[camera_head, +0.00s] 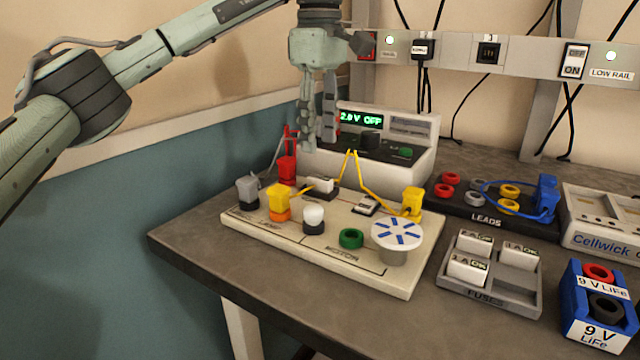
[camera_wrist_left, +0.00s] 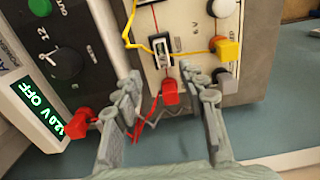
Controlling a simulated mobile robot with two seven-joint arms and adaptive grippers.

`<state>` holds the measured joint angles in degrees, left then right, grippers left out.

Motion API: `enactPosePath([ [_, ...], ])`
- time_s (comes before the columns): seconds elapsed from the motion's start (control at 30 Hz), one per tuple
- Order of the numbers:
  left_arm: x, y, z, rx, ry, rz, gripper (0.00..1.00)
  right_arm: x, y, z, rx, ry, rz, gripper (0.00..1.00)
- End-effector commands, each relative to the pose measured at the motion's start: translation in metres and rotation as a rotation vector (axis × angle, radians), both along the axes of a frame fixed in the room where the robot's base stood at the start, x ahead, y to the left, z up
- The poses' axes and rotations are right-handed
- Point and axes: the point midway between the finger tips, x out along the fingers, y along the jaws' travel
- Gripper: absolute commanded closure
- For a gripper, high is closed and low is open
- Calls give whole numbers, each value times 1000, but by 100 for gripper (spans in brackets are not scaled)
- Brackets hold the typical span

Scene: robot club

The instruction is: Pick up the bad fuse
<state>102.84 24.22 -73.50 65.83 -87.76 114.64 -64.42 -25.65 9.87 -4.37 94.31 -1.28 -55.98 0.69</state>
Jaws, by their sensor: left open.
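A white block fuse (camera_head: 320,185) sits in a dark holder on the cream circuit board (camera_head: 262,240), behind the white lamp. A white block in a dark frame, likely this fuse, shows in the left wrist view (camera_wrist_left: 162,48) beyond the red plug (camera_wrist_left: 170,92). I cannot read whether it is bad. My left gripper (camera_head: 318,142) hangs open and empty above the back of the board, in front of the power supply. Its fingers (camera_wrist_left: 163,78) are apart, with the red plug between them in the picture. My right gripper is not in view.
A grey fuse tray (camera_head: 490,298) with several white fuses and a blue battery (camera_head: 570,310) are at right.

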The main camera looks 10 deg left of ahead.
Motion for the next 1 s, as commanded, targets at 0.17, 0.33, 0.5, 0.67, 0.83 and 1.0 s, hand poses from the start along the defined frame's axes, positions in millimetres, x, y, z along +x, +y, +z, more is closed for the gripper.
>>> enactPosePath([
  [0.17,-1,0,-22,-1,1,1,59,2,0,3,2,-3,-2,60],
  [0.33,-6,-2,-46,0,2,1,59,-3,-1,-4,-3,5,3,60],
  [0.5,-6,-2,-66,-1,0,4,59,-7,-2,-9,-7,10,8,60],
  [0.67,-6,-2,-69,-1,-2,4,59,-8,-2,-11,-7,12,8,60],
  [0.83,-6,-3,-69,-2,-2,4,65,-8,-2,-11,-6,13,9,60],
  [1.0,-6,-3,-69,-2,-2,4,86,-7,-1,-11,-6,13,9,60],
])
